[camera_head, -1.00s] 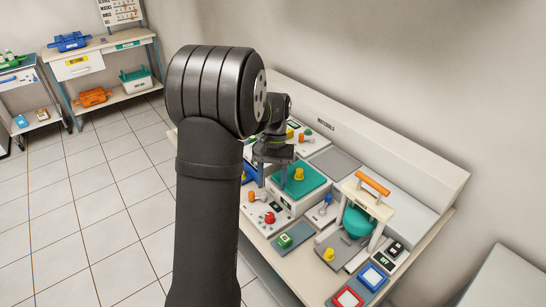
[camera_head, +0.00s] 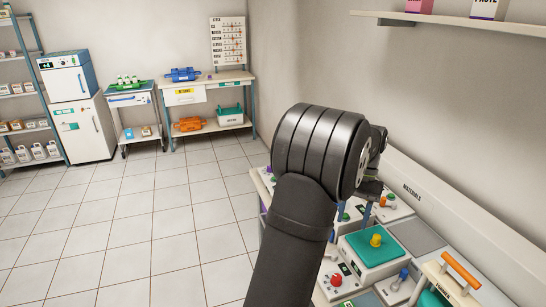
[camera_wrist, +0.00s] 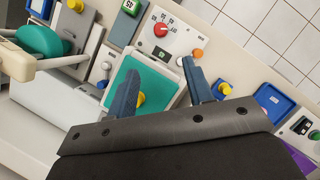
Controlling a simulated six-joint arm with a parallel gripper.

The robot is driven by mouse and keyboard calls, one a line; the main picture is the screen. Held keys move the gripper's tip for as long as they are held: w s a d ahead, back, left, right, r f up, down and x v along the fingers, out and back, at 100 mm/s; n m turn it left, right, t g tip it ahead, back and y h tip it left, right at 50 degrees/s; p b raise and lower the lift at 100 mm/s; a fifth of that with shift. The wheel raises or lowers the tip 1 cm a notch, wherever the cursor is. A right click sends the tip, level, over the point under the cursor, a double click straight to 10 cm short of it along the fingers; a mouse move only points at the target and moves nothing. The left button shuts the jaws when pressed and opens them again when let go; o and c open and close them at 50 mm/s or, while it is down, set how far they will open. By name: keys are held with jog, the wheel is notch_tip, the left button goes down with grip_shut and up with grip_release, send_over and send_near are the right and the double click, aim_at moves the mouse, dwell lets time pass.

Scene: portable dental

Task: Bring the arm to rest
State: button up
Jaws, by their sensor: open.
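My gripper (camera_wrist: 160,76) is open, with two blue-grey fingers apart and nothing between their tips. In the wrist view it hangs over a white box with a teal top (camera_wrist: 152,72). A yellow knob (camera_wrist: 141,99) on that top shows near the left finger. In the head view the box's teal top (camera_head: 358,249) is just below and in front of my gripper (camera_head: 369,200), which is partly hidden behind my dark arm. I cannot tell the height of the fingers above the box.
The white bench carries several devices, including a panel with a red knob (camera_wrist: 161,30), a blue tray (camera_wrist: 272,101) and a stand with an orange handle (camera_head: 461,270). A wall shelf (camera_head: 450,21) is at upper right. The tiled floor (camera_head: 130,235) at left is clear.

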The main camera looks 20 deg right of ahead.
aim_at(337, 277)
jog(key=x, duration=1.7)
jog(key=shift+s+a+f, duration=0.1)
jog(key=shift+s+f, duration=0.1)
jog(key=shift+r, duration=0.1)
jog(key=shift+s+a+f, duration=0.1)
jog(key=shift+f, duration=0.2)
jog(key=shift+r+n, duration=0.2)
jog(key=shift+n, duration=0.5)
jog(key=n+h, duration=0.1)
jog(key=n, duration=0.2)
jog(key=n+g+h, duration=0.1)
jog(key=n, duration=0.2)
jog(key=shift+w+a+h, duration=0.1)
jog(key=shift+w+h, duration=0.1)
jog(key=shift+h, duration=0.1)
jog(key=n+h, duration=0.1)
jog(key=n, duration=0.3)
jog(key=shift+a+n+h, duration=0.15)
jog(key=shift+n+h, duration=0.25)
jog(key=n+h, duration=0.1)
jog(key=n, duration=0.2)
jog(key=shift+n, duration=0.4)
